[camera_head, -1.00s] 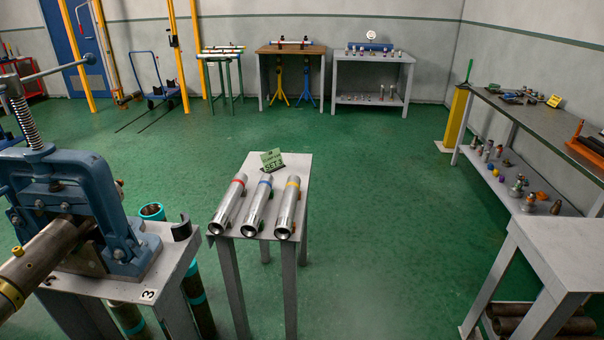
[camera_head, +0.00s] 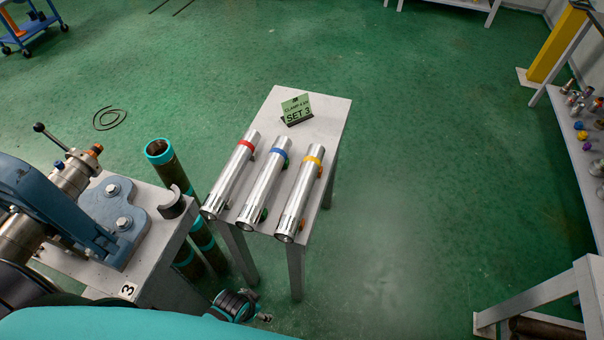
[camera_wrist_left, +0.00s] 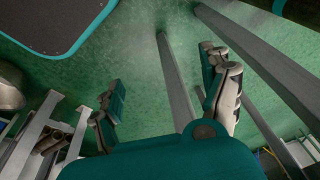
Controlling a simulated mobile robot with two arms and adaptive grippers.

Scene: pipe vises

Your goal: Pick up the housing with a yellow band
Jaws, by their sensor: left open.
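The housing with a yellow band (camera_head: 302,198) is a shiny metal tube lying on a small grey table (camera_head: 318,112). It is the rightmost of three similar tubes, and its near end lies at the table's front edge. Nothing holds it. My left gripper (camera_wrist_left: 165,88) is open and empty in the left wrist view, with grey table legs beyond its fingers. In the head view part of a dark gripper (camera_head: 236,305) shows low at the bottom, below the tabletop and to the left of the yellow-banded housing. My right gripper is not in view.
A red-banded housing (camera_head: 232,172) and a blue-banded housing (camera_head: 265,182) lie left of it. A "SET 3" sign (camera_head: 297,109) stands behind. A blue pipe vise (camera_head: 85,220) and upright pipes (camera_head: 172,168) crowd the left. Open green floor lies right.

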